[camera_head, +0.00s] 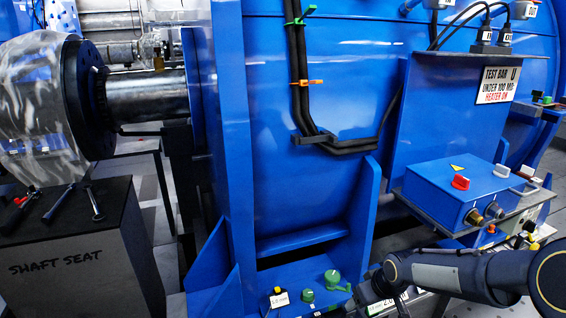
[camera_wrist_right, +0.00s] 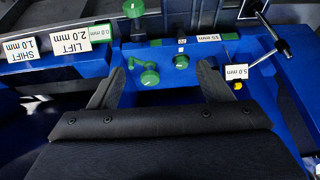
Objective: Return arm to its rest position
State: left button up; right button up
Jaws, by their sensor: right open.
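My right arm (camera_head: 450,275) reaches in from the right edge of the head view, low over the front of the blue motor base. Its gripper end is at the bottom of that view, where the fingers are hard to make out. In the wrist view my right gripper (camera_wrist_right: 157,75) is open, with its two dark fingers spread apart and nothing held. A green knob (camera_wrist_right: 149,78) on the blue base shows between the fingers, and a second green knob (camera_wrist_right: 181,62) is just beyond. I cannot tell the gap to them. My left gripper is not in view.
The blue motor housing (camera_head: 325,110) fills the middle. A blue control box (camera_head: 455,190) with a red knob stands just above my right arm. A metal T-handle (camera_wrist_right: 265,58) and labels, including "LIFT 2.0 mm" (camera_wrist_right: 68,43), lie around the gripper. A "SHAFT SEAT" block (camera_head: 60,270) stands at left.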

jog(key=s+d+r+m+t, duration=0.1)
jog(key=s+r+m, duration=0.1)
jog(key=s+r, duration=0.6)
jog(key=s+d+r+m, duration=0.15)
jog(key=s+r, duration=0.35)
jog(key=s, duration=0.7)
jog(key=s+a+m+y, duration=0.2)
jog(key=s+a, duration=0.1)
jog(key=s, duration=0.6)
notch_tip(320, 180, up, 25)
jog(key=p, duration=2.5)
jog(key=shift+f, duration=0.2)
